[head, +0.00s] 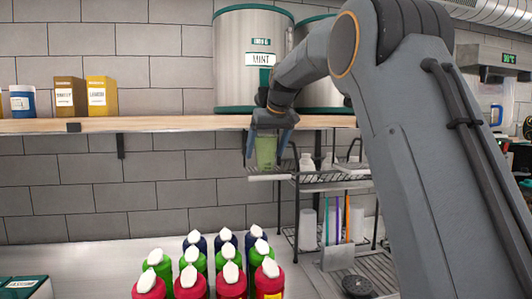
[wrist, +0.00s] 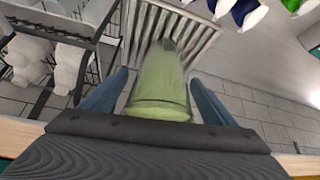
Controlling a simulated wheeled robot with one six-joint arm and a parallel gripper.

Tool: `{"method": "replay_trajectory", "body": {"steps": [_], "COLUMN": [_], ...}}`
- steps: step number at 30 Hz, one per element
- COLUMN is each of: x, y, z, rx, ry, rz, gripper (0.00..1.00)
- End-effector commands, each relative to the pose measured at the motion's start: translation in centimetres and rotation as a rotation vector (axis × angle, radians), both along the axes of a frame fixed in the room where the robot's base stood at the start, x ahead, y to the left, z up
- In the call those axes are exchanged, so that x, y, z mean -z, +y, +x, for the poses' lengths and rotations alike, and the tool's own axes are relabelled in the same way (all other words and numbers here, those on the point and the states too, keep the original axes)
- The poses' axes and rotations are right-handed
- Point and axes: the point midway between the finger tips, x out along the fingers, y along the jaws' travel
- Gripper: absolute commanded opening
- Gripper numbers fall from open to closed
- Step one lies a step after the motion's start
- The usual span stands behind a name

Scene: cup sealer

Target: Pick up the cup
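The cup (head: 265,152) is a translucent green tumbler, seen at the end of my arm below the wooden shelf. In the wrist view the cup (wrist: 160,82) stands between the two blue-grey fingers, with its wide end toward the camera. My gripper (head: 267,146) reaches down around the cup, one finger on each side. In the wrist view my gripper (wrist: 158,78) is open, with narrow gaps between the fingers and the cup. The cup's base appears at a small pale tray (head: 266,177); whether it rests on it is hard to tell.
The wooden shelf (head: 180,124) with large canisters (head: 250,85) runs close above my gripper. A black wire rack (head: 325,180) with white cups stands just right of the cup. Several sauce bottles (head: 232,282) stand on the counter (head: 80,262) in front.

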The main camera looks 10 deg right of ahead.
Motion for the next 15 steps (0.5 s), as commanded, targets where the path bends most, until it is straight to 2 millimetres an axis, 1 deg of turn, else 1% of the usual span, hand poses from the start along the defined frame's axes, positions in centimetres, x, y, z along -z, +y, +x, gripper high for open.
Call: {"method": "replay_trajectory", "body": {"steps": [1,2,9,15], "x": [0.0,-0.01,-0.02,-0.15], "y": [0.02,0.02,0.05,0.05], "z": [0.0,0.0,-0.01,0.0], "rx": [0.0,0.0,0.0,-0.001], "ry": [0.0,0.0,0.0,-0.002], "rz": [0.0,0.0,0.0,0.0], "gripper": [0.71,0.66,0.25,0.25]}}
